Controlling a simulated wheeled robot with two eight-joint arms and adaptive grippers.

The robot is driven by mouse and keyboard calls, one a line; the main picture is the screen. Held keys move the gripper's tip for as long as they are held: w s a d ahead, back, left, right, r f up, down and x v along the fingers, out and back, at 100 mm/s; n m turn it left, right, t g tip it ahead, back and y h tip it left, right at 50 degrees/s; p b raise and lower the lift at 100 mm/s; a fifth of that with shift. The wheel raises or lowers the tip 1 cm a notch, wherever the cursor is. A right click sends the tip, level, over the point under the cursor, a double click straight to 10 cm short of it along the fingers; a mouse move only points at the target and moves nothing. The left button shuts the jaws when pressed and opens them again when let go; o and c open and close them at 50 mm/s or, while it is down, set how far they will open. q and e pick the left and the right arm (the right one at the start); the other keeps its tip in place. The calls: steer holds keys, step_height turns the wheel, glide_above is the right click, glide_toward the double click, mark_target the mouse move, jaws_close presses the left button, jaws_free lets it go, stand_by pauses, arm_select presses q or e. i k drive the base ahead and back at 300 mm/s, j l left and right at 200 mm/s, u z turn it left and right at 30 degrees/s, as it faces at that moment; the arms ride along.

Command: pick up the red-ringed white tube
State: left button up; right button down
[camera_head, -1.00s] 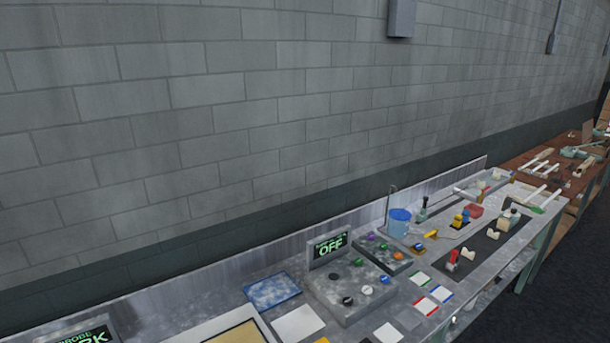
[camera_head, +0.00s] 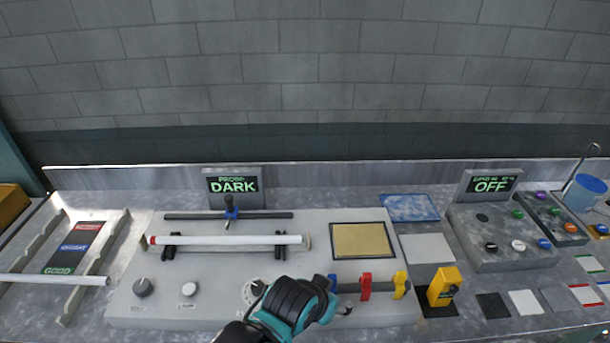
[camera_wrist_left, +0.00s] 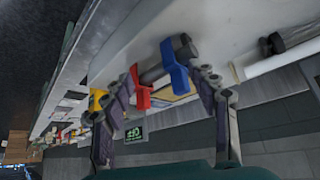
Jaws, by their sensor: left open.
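The red-ringed white tube (camera_head: 230,239) lies level across two black supports (camera_head: 280,248) on the grey console. Its red ring shows near its left end. A white tube, apparently the same one, shows at the upper right of the left wrist view (camera_wrist_left: 278,60). My left gripper (camera_head: 340,305) is open and empty, in front of the console's levers, to the right of and nearer than the tube. The left wrist view shows a blue lever (camera_wrist_left: 174,68) and a red lever (camera_wrist_left: 140,92) in line with the gap between its fingers. My right gripper is not in view.
A second white tube (camera_head: 50,280) lies across the rack at left. A yellow block (camera_head: 443,287) stands right of the levers. A "DARK" display (camera_head: 233,185) stands behind.

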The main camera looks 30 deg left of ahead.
mark_target(291, 239)
steer(key=j+u, duration=0.1)
steer(key=u, duration=0.7)
steer(key=j+u, duration=0.15)
steer(key=u, duration=0.3)
steer(key=j+u, duration=0.1)
steer(key=u, duration=0.3)
